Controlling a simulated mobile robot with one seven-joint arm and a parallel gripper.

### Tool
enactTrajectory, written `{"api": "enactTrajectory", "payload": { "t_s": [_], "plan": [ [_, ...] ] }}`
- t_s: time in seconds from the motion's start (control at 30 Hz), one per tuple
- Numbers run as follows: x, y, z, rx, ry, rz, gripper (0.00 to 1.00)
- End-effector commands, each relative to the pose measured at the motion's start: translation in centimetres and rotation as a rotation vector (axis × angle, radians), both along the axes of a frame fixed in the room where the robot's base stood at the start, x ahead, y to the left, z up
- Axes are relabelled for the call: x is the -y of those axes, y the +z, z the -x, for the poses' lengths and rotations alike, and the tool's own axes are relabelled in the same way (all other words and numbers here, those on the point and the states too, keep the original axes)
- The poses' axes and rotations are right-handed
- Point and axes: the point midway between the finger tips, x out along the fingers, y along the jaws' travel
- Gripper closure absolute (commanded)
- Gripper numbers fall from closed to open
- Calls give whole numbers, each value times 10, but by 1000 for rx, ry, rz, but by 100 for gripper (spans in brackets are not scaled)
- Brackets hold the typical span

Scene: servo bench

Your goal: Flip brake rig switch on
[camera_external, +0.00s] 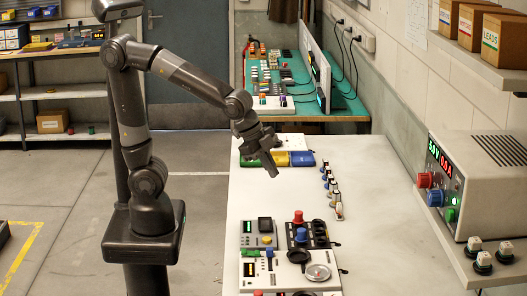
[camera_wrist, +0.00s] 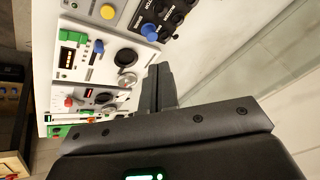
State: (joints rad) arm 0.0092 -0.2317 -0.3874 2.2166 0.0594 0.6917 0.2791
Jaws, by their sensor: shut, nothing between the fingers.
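My gripper (camera_external: 271,172) is shut and empty, above the white bench (camera_external: 215,215) beyond the near group of control panels. In the wrist view its shut fingers (camera_wrist: 160,74) point up the picture, and no panel touches them. A white panel (camera_external: 290,282) near the front of the bench has a blue lever (camera_external: 270,256), a black round part and a round gauge (camera_external: 318,271). The wrist view also shows this panel, with its blue lever (camera_wrist: 97,47) and a green block. I cannot read any label, so I cannot tell which panel is the brake rig.
A grey panel with a yellow knob (camera_external: 267,240) and a black panel with a red knob (camera_external: 298,217) stand beyond the white panel. Several small switches (camera_external: 332,190) line the bench's right side. A power supply (camera_external: 470,180) stands at right. The bench middle is clear.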

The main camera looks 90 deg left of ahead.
Motion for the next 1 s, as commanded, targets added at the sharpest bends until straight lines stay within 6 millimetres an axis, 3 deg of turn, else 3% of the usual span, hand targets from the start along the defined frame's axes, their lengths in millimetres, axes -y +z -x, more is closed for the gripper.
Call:
{"api": "enactTrajectory", "payload": {
  "t_s": [0.2,0.43,0.73,1.0],
  "plan": [
    [67,-22,-27,-14,-212,-4,100],
    [141,-44,-43,-17,-424,33,100],
    [238,-66,-46,-6,-676,139,100],
    [317,-71,-40,25,-858,281,100]
  ]
}}
